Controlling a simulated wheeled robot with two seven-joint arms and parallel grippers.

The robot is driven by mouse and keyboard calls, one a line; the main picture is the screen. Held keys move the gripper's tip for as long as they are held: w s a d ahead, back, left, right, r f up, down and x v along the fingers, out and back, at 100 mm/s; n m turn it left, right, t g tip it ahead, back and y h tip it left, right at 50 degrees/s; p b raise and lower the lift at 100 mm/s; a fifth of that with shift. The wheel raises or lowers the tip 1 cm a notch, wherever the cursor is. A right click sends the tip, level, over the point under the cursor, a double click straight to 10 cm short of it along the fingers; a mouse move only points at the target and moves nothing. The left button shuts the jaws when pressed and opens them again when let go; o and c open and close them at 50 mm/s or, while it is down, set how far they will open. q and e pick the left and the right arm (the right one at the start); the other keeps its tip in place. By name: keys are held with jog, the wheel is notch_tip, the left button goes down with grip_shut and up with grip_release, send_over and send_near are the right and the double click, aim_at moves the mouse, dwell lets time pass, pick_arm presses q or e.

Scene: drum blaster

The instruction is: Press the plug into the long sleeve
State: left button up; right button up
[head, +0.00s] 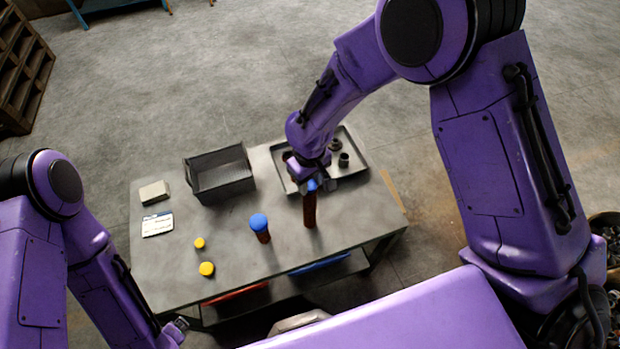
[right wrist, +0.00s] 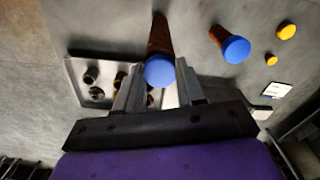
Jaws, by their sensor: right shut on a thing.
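The long sleeve (head: 310,211) is a tall brown tube standing upright near the table's front right. The blue plug (head: 311,186) is at its top; I cannot tell how deep it sits. My right gripper (head: 318,181) is shut on the blue plug. In the right wrist view the plug (right wrist: 159,71) is between the two fingers (right wrist: 160,84), with the brown sleeve (right wrist: 160,36) beyond it. The fingers and arm hide part of the plug in the head view. My left gripper (head: 179,326) is low at the left, off the table's front edge; its jaws are unclear.
A shorter brown tube with a blue top (head: 259,223) stands left of the long sleeve. Two yellow caps (head: 206,268) are at the front left. A grey tray (head: 357,162) with dark parts lies behind my right gripper. A dark bin (head: 222,184) stands at the back.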

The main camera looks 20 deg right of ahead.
dwell(0.3)
jog(key=o, duration=1.6)
jog(key=shift+r, duration=2.45)
